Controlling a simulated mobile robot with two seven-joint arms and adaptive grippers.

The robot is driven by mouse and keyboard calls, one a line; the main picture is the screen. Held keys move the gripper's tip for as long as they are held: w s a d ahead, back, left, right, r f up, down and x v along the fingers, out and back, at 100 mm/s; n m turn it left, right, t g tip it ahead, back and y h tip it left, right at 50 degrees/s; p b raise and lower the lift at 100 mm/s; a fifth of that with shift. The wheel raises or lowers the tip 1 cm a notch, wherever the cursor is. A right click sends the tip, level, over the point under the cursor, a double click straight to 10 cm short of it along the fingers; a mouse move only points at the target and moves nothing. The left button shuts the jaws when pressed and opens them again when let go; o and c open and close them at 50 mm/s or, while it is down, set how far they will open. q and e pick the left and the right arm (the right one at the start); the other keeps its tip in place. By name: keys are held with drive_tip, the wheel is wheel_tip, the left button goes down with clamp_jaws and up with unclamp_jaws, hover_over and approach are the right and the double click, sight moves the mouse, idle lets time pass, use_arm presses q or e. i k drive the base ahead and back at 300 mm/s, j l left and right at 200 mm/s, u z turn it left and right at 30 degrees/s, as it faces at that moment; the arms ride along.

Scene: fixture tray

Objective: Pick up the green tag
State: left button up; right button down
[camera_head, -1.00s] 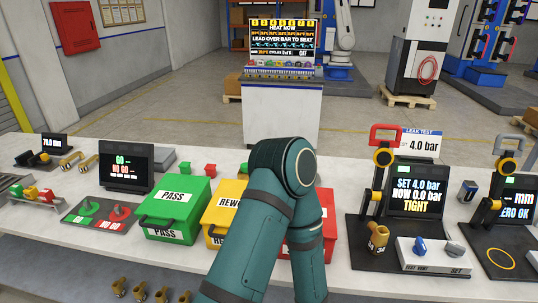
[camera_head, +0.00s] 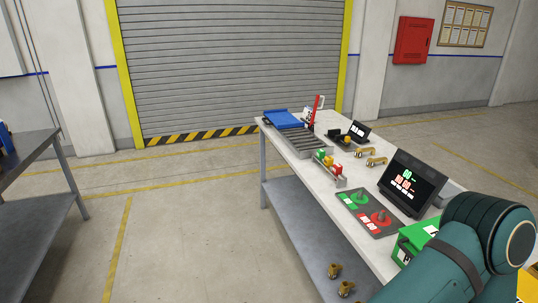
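A small rack (camera_head: 330,168) on the white bench holds green, yellow and red pieces in a row. The green piece (camera_head: 319,155) is at its far end and may be the green tag; it is too small to tell. A board (camera_head: 367,212) nearer to me has a green plate (camera_head: 354,199) and a red plate (camera_head: 380,219), each with a grey post. A teal arm of mine crosses the lower right corner. Neither gripper is in view.
A dark display (camera_head: 411,183) stands right of the board. A green box (camera_head: 414,236) is partly hidden by my arm. Brass fittings (camera_head: 370,158) lie behind the rack. A roller strip with a blue tray (camera_head: 283,118) is at the bench's far end. Floor left of the bench is clear.

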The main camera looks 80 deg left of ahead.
sight(321, 152)
drive_tip(key=u, duration=2.3)
drive_tip(key=i+j+z, duration=0.1)
drive_tip(key=z, duration=0.95)
drive_tip(key=i+j+z, duration=0.1)
drive_tip(key=j+z, duration=1.05)
drive_tip(key=j, duration=1.2)
drive_tip(key=k+j+z, duration=0.1)
drive_tip(key=j, duration=0.9)
drive_tip(key=k+j+z, duration=0.1)
drive_tip(key=j, duration=0.4)
